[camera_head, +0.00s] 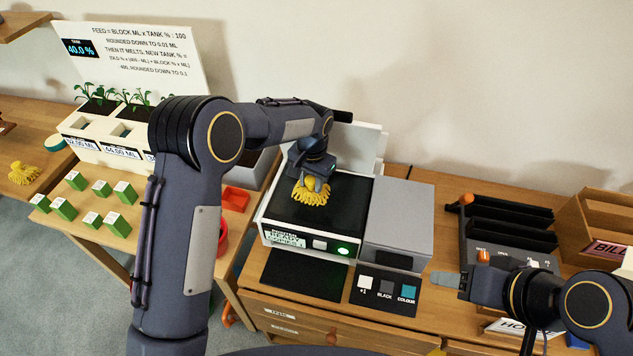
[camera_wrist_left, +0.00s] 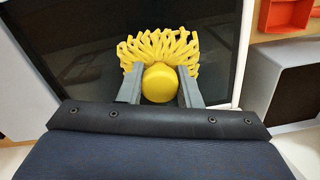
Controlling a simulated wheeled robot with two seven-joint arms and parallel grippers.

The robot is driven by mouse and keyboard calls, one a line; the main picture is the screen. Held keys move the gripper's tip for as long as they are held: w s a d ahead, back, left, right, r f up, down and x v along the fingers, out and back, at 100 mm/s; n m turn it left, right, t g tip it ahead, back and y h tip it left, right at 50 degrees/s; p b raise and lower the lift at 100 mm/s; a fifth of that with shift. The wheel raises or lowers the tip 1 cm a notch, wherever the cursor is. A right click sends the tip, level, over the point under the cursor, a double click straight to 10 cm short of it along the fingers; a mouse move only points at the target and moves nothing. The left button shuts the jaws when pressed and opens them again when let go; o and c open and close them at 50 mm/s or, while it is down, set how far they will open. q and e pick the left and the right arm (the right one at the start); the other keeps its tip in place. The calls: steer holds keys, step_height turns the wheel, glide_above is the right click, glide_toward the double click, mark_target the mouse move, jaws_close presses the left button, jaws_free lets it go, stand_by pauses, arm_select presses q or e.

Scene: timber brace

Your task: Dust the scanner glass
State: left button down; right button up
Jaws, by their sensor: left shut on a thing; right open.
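The scanner (camera_head: 294,241) is a white box with a dark glass top (camera_head: 345,205) on the wooden desk, its lid (camera_head: 362,145) raised at the back. My left gripper (camera_head: 316,176) is shut on a yellow duster (camera_head: 311,192) with looped strands, over the glass. In the left wrist view the duster's round yellow knob (camera_wrist_left: 159,82) sits between the two fingers, and its strands (camera_wrist_left: 158,48) spread over the dark glass (camera_wrist_left: 80,55). I cannot tell whether the strands touch the glass. My right gripper (camera_head: 447,280) is at the desk's front right, apart from the scanner and holding nothing visible.
A grey box (camera_head: 398,222) adjoins the scanner's right side. Button tiles (camera_head: 385,289) and a dark pad (camera_head: 304,275) lie in front. A black-slotted rack (camera_head: 508,225) stands right. Green blocks (camera_head: 124,192), planters (camera_head: 101,140) and another yellow stringy item (camera_head: 23,173) are left.

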arm_select(q)
steer(key=shift+w+a+f, duration=0.1)
steer(key=shift+w+a, duration=0.05)
steer(key=shift+a, duration=0.75)
steer(key=shift+w+a+f, duration=0.1)
steer(key=shift+w+a, duration=0.05)
steer(key=shift+a, duration=0.75)
steer(key=shift+w+a, duration=0.2)
steer(key=shift+a, duration=0.7)
steer(key=shift+w+a, duration=0.15)
steer(key=shift+a, duration=0.75)
steer(key=shift+r, duration=0.2)
steer(key=shift+r, duration=0.25)
steer(key=shift+d+r+p, duration=0.1)
steer(key=shift+r+p, duration=1.6)
steer(key=shift+r, duration=1.05)
steer(key=shift+r, duration=0.1)
steer(key=shift+w+r+p, duration=0.1)
steer(key=shift+r+p, duration=0.9)
steer(key=shift+r, duration=0.65)
